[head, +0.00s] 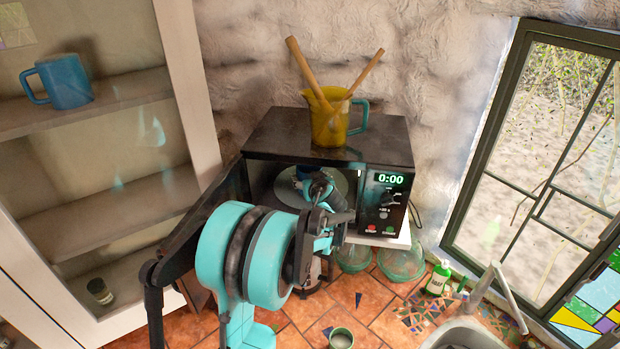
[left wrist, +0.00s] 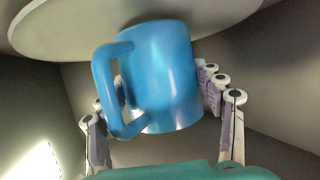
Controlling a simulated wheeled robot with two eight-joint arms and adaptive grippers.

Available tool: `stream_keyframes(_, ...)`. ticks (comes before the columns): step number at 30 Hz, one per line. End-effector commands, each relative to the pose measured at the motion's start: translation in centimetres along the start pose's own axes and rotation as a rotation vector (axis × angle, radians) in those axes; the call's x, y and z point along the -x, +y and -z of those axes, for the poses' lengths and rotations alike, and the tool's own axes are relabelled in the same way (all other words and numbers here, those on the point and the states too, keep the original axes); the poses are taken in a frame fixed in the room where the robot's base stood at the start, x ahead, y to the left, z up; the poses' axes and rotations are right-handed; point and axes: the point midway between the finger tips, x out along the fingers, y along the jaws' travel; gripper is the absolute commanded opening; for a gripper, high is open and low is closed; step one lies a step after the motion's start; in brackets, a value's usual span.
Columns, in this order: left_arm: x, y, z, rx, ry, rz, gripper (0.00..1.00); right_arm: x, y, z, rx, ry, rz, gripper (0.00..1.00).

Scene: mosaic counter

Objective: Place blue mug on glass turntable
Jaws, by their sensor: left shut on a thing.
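A blue mug (left wrist: 165,80) is between the two fingers of my left gripper (head: 320,187), which is shut on it. In the head view only a small blue part of the mug (head: 303,173) shows behind the gripper, inside the microwave (head: 262,148). The pale round glass turntable (head: 284,190) lies in the microwave and also fills the top of the left wrist view (left wrist: 60,30). The mug overlaps the turntable in both views; I cannot tell whether it touches. My right gripper is not in view.
A second blue mug (head: 66,82) stands on a cabinet shelf at left. A yellow pitcher (head: 330,122) with wooden utensils stands on the microwave. Glass bowls (head: 400,262), a green bottle (head: 439,277) and a cup (head: 341,338) are on the tiled counter. A sink (head: 466,336) is at right.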

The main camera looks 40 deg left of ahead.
Motion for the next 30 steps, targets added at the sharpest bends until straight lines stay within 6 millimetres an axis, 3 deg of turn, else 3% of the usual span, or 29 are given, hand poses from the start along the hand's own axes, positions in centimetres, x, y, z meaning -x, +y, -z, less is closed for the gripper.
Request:
stream_keyframes(3,-0.2,0.0,-0.4,0.000,0.001,0.000,0.19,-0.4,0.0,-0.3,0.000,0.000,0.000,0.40)
stream_keyframes(4,-0.1,0.0,-0.3,0.000,0.000,0.000,0.75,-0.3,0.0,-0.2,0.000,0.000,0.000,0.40)
stream_keyframes(6,-0.1,0.0,-0.3,0.000,0.000,0.000,0.88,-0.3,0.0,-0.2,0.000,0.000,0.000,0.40)
stream_keyframes(19,0.4,0.0,0.2,-0.001,0.000,-0.001,0.88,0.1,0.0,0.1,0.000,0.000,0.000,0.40)
stream_keyframes(30,7.7,0.1,-0.1,-0.002,0.000,-0.002,0.88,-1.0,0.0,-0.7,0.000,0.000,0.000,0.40)
